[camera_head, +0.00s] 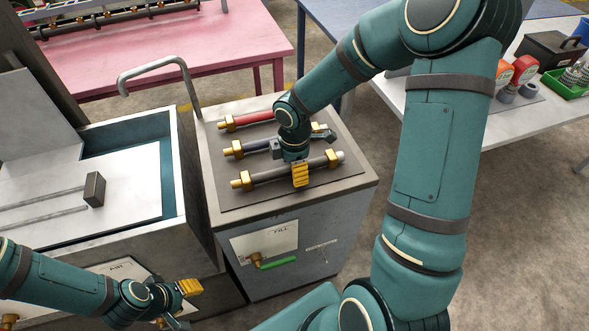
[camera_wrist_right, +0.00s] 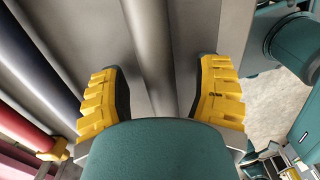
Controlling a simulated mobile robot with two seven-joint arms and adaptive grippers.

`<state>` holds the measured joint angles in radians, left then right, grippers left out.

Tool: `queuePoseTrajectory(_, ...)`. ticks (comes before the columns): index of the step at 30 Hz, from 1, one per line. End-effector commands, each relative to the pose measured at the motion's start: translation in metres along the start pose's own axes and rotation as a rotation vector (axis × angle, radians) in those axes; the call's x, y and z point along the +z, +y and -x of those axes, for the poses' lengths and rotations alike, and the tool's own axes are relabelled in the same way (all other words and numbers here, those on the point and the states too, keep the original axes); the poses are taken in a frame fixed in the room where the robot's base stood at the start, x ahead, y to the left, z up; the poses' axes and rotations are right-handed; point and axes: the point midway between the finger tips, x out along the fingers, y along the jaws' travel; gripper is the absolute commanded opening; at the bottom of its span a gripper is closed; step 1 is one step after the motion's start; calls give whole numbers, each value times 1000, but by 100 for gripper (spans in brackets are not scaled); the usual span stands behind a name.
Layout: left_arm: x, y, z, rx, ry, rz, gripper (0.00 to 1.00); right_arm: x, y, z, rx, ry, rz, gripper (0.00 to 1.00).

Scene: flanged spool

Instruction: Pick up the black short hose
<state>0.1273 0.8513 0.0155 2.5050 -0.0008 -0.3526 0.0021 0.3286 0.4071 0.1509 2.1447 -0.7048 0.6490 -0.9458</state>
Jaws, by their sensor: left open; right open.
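The black hose (camera_head: 268,174) lies nearest the front on the grey top of a cabinet, with brass fittings near both ends and a pale right tip. My right gripper (camera_wrist_right: 160,95) is open above it. In the right wrist view the hose (camera_wrist_right: 150,40) runs between the two yellow fingers, with gaps on both sides. In the head view one yellow finger is on the hose's front side; the other is hidden. My left gripper (camera_head: 178,305) is open and empty at the lower left, away from the hoses.
A dark blue hose (camera_head: 257,146) and a red hose (camera_head: 250,118) lie behind, roughly parallel, partly covered by my right arm. The cabinet (camera_head: 208,165) carries a green-handled valve (camera_head: 278,263). A sink (camera_head: 172,150) with a curved tap (camera_head: 150,66) stands left.

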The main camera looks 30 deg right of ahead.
Motion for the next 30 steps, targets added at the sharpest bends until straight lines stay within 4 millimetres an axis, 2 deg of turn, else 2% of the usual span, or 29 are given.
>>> queuePoseTrajectory(3, 0, 0, 1, 0, 0, 0, 47, 0, 0, 1, 1, 0, 0, 66)
queuePoseTrajectory(5, 0, 0, 1, 0, 0, 0, 47, 0, 0, 1, 0, 0, 0, 45)
queuePoseTrajectory(6, 0, 0, 1, 0, 0, 0, 47, 0, 0, 1, 0, 0, 0, 31)
queuePoseTrajectory(9, 0, 0, 1, 0, 0, 0, 47, 0, 0, 1, 0, 0, 0, 0)
queuePoseTrajectory(23, 0, 0, 1, 0, 0, 0, 47, 0, 0, 2, 0, 0, 0, 0)
queuePoseTrajectory(26, 0, 2, 4, 0, -1, 0, 47, 0, 0, 11, 2, -1, 0, 0)
queuePoseTrajectory(30, 1, 5, 13, 0, -5, 1, 47, 1, 1, 37, 5, -1, -1, 0)
